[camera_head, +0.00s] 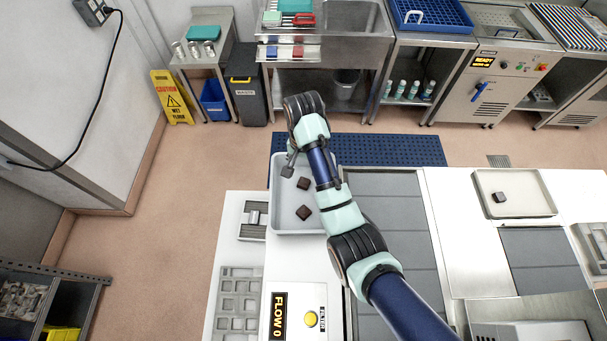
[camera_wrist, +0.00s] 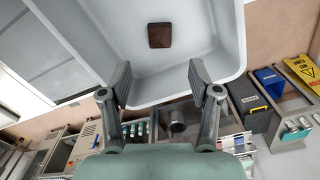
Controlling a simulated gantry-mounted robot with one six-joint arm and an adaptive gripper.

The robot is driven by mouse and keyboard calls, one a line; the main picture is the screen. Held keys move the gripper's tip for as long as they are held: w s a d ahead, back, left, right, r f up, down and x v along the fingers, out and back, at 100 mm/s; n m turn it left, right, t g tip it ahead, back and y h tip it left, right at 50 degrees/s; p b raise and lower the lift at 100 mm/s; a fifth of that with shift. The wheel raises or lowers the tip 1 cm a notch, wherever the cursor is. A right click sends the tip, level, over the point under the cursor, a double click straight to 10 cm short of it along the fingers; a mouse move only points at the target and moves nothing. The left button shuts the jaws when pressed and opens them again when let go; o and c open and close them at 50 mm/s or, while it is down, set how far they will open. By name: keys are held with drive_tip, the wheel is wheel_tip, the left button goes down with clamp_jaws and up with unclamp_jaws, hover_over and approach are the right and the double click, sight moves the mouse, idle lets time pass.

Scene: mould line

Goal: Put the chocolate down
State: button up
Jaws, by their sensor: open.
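Two dark brown chocolates lie in a light grey tray (camera_head: 284,213) in the head view, one nearer the back (camera_head: 303,183) and one nearer the front (camera_head: 304,213). My gripper (camera_head: 288,171) is over the back left part of this tray. In the wrist view the fingers of my gripper (camera_wrist: 161,80) are wide apart, with nothing between them. One chocolate (camera_wrist: 160,35) lies on the tray floor (camera_wrist: 205,50) beyond the fingertips, apart from them.
A grey slatted conveyor (camera_head: 390,225) runs right of the grey tray, partly behind my arm. A mould (camera_head: 238,300) and a panel with a yellow button (camera_head: 311,319) are in front. A blue mat (camera_head: 400,150) lies behind. The grey tray has bare floor around the chocolates.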

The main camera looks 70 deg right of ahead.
wheel_tip(320, 180, up, 3)
drive_tip(key=shift+f+p, duration=0.1)
drive_tip(key=shift+p, duration=1.05)
drive_tip(key=w+a+n, duration=0.1)
drive_tip(key=w+a, duration=0.1)
drive_tip(key=w+a+r+n+t+h, duration=0.1)
drive_tip(key=w+a, duration=0.1)
drive_tip(key=w+a+n+t, duration=0.1)
drive_tip(key=w+a+n, duration=0.1)
drive_tip(key=w+a, duration=0.1)
drive_tip(key=shift+a+r+h, duration=0.1)
drive_tip(key=shift+r+h, duration=0.05)
drive_tip(key=shift+h, duration=0.15)
drive_tip(key=w+a+r+n+t, duration=0.2)
drive_tip(key=a+r+n, duration=0.1)
drive_tip(key=a, duration=0.5)
drive_tip(key=w+a+r+n+t, duration=0.2)
drive_tip(key=a+r+n+t, duration=0.15)
drive_tip(key=a, duration=0.45)
drive_tip(key=w+a+r+n+t, duration=0.2)
drive_tip(key=a+r+n, duration=0.1)
drive_tip(key=a, duration=0.5)
drive_tip(key=s+a+r+n+t+y, duration=0.1)
drive_tip(key=s+a+r+n+t, duration=0.2)
drive_tip(key=a+r, duration=0.4)
drive_tip(key=shift+s+a+r+n+y, duration=0.15)
drive_tip(key=shift+s+a+n+y, duration=0.15)
drive_tip(key=shift+s+a+n, duration=0.5)
